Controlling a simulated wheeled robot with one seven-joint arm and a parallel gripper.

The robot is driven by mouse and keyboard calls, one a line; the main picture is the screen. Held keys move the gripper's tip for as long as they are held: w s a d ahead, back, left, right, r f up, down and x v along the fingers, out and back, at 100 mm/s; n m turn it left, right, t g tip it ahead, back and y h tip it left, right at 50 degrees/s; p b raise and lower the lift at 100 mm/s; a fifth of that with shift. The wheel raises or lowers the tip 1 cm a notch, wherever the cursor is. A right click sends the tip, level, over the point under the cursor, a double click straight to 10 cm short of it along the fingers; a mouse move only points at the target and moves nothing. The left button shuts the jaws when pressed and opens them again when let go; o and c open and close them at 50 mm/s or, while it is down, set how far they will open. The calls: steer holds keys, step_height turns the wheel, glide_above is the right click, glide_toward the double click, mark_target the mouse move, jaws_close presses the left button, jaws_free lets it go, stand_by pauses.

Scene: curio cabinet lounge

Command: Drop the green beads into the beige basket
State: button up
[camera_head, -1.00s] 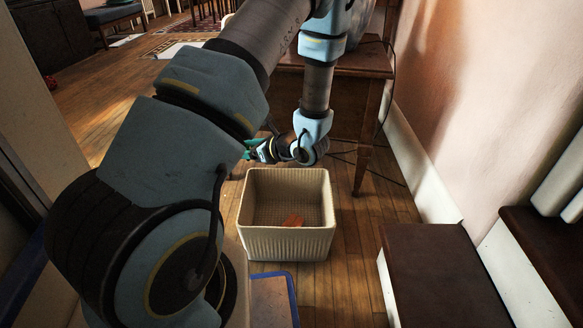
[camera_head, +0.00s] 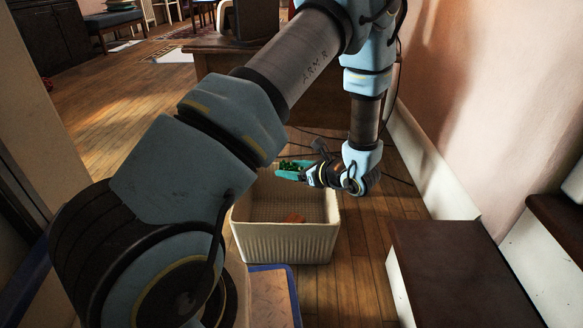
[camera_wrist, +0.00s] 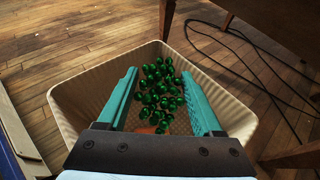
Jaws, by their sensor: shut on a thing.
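The green beads (camera_wrist: 160,90) are a cluster of shiny dark green balls between the two teal fingers of my gripper (camera_wrist: 159,78) in the wrist view. In the head view, the beads (camera_head: 289,165) show small and dark at the fingers of my gripper (camera_head: 292,169). My gripper is shut on them. The beige basket (camera_head: 285,242) is open-topped with ribbed walls and stands on the wood floor. The gripper and beads are above its back part. In the wrist view the basket's rim (camera_wrist: 85,92) surrounds the fingers and beads from below.
An orange item (camera_head: 293,218) lies on the basket's floor. A wooden table stands behind the basket, with dark cables (camera_wrist: 250,62) on the floor nearby. A dark-topped step (camera_head: 447,262) is at the right, and a blue-edged board (camera_head: 270,298) is in front.

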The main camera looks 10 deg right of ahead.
steer(key=shift+f+b, duration=0.35)
steer(key=shift+f, duration=0.5)
steer(key=o, duration=1.4)
steer(key=shift+r, duration=0.15)
steer(key=shift+p+v, duration=2.35)
steer(key=shift+v, duration=3.05)
